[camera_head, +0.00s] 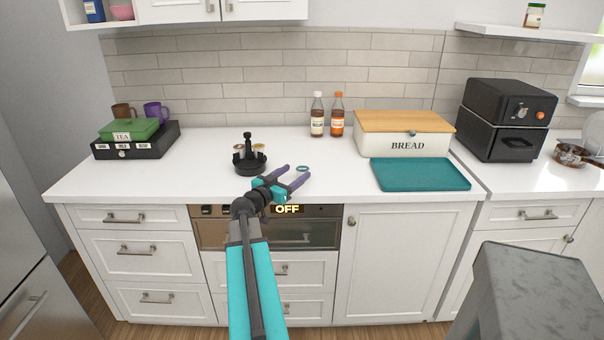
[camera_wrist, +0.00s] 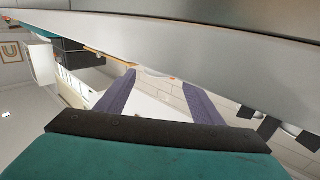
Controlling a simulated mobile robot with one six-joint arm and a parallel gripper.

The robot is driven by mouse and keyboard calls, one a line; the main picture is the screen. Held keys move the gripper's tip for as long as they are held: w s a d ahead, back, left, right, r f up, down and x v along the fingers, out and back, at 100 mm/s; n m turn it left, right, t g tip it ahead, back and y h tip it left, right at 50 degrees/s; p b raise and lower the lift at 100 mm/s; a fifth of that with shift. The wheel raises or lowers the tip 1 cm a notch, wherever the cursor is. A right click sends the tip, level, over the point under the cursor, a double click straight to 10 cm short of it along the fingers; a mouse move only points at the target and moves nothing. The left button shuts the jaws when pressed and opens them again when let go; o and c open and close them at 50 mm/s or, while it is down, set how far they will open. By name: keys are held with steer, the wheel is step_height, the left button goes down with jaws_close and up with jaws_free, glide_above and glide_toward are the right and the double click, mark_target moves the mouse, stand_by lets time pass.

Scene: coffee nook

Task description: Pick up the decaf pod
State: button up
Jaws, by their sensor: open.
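A small black carousel (camera_head: 250,168) with a central post stands on the counter and holds a few pods, one pale (camera_head: 259,148) and one brownish (camera_head: 239,148). Their labels are too small to read, so I cannot tell which is decaf. A black drawer box (camera_head: 138,146) with small white labels, not readable here, stands at the left. My gripper (camera_head: 297,173) is open and empty, its purple fingers to the right of the carousel. The fingers also show apart in the wrist view (camera_wrist: 160,80), with no pod between them.
A green TEA box (camera_head: 128,130) and two mugs are by the drawer box. Two bottles, a bread box (camera_head: 405,137), a teal mat (camera_head: 420,175) and a black appliance (camera_head: 505,120) stand to the right. The front left counter is clear.

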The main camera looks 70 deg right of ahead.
mark_target(302, 168)
steer(key=shift+x, duration=2.55)
steer(key=shift+f, duration=0.2)
steer(key=c, duration=1.1)
steer(key=shift+r, duration=0.1)
